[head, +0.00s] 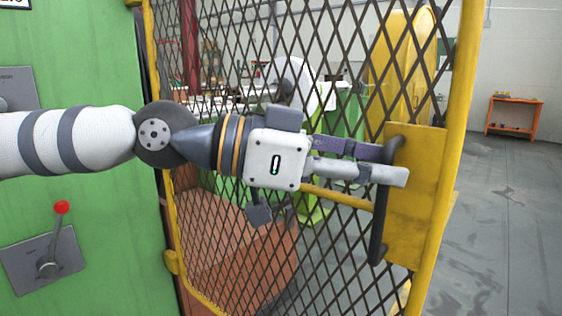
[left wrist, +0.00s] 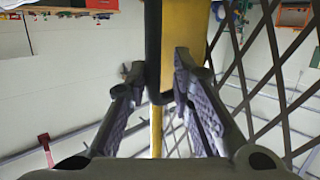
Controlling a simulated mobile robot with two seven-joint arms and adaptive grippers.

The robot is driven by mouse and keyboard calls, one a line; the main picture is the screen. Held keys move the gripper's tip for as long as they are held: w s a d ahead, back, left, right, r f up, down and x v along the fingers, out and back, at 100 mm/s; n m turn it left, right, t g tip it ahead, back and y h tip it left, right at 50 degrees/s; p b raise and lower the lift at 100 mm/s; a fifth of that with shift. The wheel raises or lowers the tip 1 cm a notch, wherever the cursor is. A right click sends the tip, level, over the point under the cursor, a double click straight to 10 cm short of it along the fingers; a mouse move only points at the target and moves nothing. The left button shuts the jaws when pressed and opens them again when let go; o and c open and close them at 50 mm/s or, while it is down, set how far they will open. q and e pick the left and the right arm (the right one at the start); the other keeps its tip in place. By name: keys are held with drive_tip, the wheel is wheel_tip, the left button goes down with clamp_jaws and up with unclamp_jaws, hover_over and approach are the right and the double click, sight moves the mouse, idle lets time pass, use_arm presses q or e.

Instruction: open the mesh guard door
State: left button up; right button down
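The mesh guard door (head: 330,70) has a yellow frame and dark diamond mesh. It fills the middle of the head view. A yellow plate (head: 418,205) at its right side carries a dark bar handle (head: 378,235). My left gripper (head: 393,163) reaches in from the left, in front of the mesh, with its fingertips at the handle. In the left wrist view the handle (left wrist: 153,45) stands between the two fingers (left wrist: 158,75), which are apart, with a gap seeming to show on each side. The fingers partly hide the handle in the head view. My right gripper is not seen.
A green cabinet (head: 80,230) with a red-knobbed lever (head: 61,208) stands left of the door. Machinery and a reddish-brown box (head: 235,245) show behind the mesh. Grey floor (head: 500,230) to the right is open, with an orange table (head: 514,115) far back.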

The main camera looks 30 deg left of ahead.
use_arm(q)
drive_tip(key=w+a+f+v, duration=0.1)
drive_tip(key=f+v, duration=0.1)
drive_tip(key=v, duration=0.9)
drive_tip(key=shift+s+a+p, duration=0.2)
drive_tip(key=shift+a+p, duration=0.1)
drive_tip(key=shift+p, duration=0.05)
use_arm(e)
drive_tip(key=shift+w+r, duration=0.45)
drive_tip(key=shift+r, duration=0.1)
use_arm(q)
drive_tip(key=shift+r, duration=0.1)
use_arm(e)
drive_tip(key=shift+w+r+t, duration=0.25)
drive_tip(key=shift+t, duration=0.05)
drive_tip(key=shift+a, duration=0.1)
